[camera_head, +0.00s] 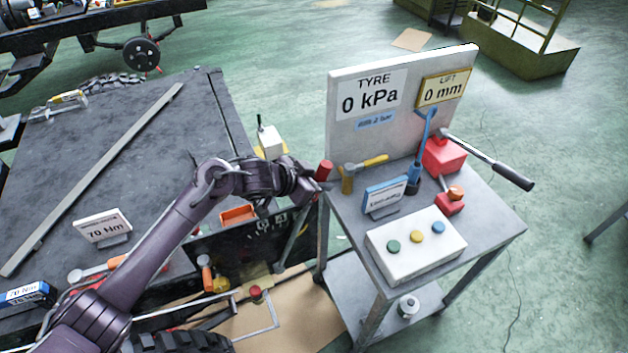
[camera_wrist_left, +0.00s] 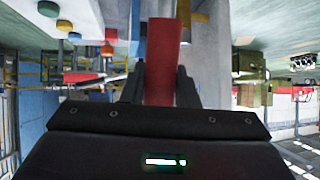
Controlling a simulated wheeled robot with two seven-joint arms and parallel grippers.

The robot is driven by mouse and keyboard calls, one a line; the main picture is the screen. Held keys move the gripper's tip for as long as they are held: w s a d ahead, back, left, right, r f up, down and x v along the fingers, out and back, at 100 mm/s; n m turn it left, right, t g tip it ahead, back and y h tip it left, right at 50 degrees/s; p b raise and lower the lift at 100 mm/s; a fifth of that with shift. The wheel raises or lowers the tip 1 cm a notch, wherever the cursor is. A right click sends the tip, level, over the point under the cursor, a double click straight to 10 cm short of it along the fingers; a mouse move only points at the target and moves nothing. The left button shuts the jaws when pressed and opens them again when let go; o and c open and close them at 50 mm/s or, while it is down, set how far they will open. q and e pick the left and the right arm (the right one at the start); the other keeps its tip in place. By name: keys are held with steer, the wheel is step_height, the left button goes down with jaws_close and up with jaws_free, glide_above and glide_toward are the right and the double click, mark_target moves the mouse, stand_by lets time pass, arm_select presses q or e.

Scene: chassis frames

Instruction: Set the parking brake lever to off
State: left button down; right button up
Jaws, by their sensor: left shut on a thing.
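A red grip (camera_head: 323,170), which looks like the end of the parking brake lever, shows just past my left gripper (camera_head: 312,184) in the head view. In the left wrist view the red grip (camera_wrist_left: 162,60) stands upright between the two dark fingers of my left gripper (camera_wrist_left: 160,88), which are shut on it. A slanting grey rod (camera_head: 296,232) shows below the gripper. My gripper and wrist hide where the grip joins it, and I see no off marking. My right gripper is not in view.
A grey cart (camera_head: 490,225) stands close on the right, with a tyre and lift panel (camera_head: 400,75), a button box (camera_head: 415,245) and a red jack (camera_head: 443,157). A dark bench (camera_head: 150,140) with a long bar is at left.

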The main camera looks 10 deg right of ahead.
arm_select(q)
steer(key=shift+d, duration=0.1)
steer(key=c, duration=1.5)
jaws_free()
steer(key=shift+c, duration=0.2)
steer(key=shift+o, duration=1.2)
steer(key=shift+d, duration=0.15)
steer(key=shift+o, duration=0.9)
steer(key=shift+w+d+f, duration=0.15)
steer(key=shift+d, duration=0.05)
steer(key=shift+a+r, duration=0.2)
steer(key=shift+a, duration=0.2)
steer(key=b+v, duration=0.1)
steer(key=v, duration=0.6)
steer(key=shift+s+d, duration=0.1)
steer(key=shift+s, duration=0.15)
